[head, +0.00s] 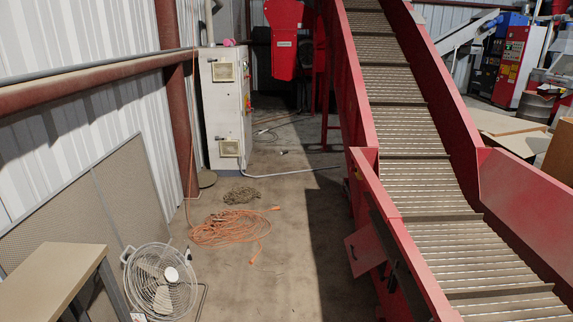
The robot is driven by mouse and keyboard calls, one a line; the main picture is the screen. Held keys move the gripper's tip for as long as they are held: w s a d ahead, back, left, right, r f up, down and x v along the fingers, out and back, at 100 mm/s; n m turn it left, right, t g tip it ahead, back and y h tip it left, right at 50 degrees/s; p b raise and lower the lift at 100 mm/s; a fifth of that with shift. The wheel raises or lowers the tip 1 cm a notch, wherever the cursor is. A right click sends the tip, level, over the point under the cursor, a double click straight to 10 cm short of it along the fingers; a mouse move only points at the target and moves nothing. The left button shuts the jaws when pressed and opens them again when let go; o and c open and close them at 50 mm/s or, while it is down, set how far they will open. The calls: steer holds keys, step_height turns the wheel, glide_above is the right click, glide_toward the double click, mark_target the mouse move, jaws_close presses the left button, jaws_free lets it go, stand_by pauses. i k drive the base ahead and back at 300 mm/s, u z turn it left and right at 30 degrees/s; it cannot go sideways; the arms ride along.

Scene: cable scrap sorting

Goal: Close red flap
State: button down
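A small red flap (366,248) sticks out from the lower left side of the red conveyor (356,120). It stands at an angle to the conveyor's side wall, and a dark gap (384,232) shows beside it, so it looks open. Its hinge is too small to make out. My gripper is not in view, and no part of my arm shows near the flap.
An orange cable (228,228) lies coiled on the floor left of the conveyor, with a darker coil (241,195) behind it. A fan (161,281) stands at lower left near a table (52,275). A white cabinet (222,108) stands behind. Floor beside the flap is clear.

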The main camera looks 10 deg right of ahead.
mark_target(365, 252)
steer(key=u, duration=0.25)
steer(key=i, duration=1.35)
steer(key=u, duration=0.25)
